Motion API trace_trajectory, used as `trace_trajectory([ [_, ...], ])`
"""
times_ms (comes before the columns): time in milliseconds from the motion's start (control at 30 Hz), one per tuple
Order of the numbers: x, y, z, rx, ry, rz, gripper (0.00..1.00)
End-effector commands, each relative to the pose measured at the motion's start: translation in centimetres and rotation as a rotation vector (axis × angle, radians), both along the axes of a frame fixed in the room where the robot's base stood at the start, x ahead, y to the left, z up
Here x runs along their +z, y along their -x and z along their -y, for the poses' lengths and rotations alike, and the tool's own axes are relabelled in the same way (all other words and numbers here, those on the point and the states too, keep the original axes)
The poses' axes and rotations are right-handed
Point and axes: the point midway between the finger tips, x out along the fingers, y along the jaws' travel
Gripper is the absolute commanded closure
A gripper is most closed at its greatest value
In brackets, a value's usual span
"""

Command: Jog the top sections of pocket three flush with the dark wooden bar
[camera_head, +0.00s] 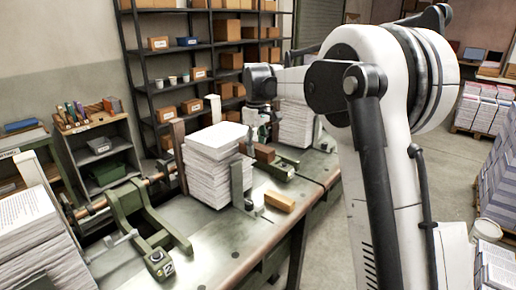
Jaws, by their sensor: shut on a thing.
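A tall stack of white paper sections (208,172) stands on the bench, its top layers slightly uneven. A green upright bracket (237,186) stands at its right front side. A dark wooden bar (264,153) shows just right of the stack, near its top. My gripper (258,136) points down above the bench, right of the stack, and appears shut on the bar. Its fingertips are small and dark, so the exact contact is hard to see. Another tall stack (296,124) stands behind to the right. I cannot read which pocket is number three.
A light wooden block (280,202) lies on the bench (222,243) in front. A green frame (135,212) with a tag reading 2 stands at left, beside another paper stack (38,240). Shelves with boxes (193,106) line the back. My arm blocks the right side.

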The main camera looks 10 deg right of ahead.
Motion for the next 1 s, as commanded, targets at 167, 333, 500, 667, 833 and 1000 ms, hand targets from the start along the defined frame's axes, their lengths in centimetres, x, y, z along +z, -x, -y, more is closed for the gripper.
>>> trace_trajectory([
  [167,0.0,0.0,0.0,0.000,0.000,0.000,0.95],
  [333,0.0,-0.3,-0.2,0.000,0.000,0.000,0.95],
  [500,0.0,-0.8,-0.5,0.001,0.000,0.000,0.95],
  [667,0.0,-1.2,-0.9,0.001,0.000,0.000,0.95],
  [833,0.0,-1.7,-1.3,0.001,0.000,0.000,0.95],
  [1000,0.0,-2.2,-1.6,0.001,-0.001,0.001,0.95],
])
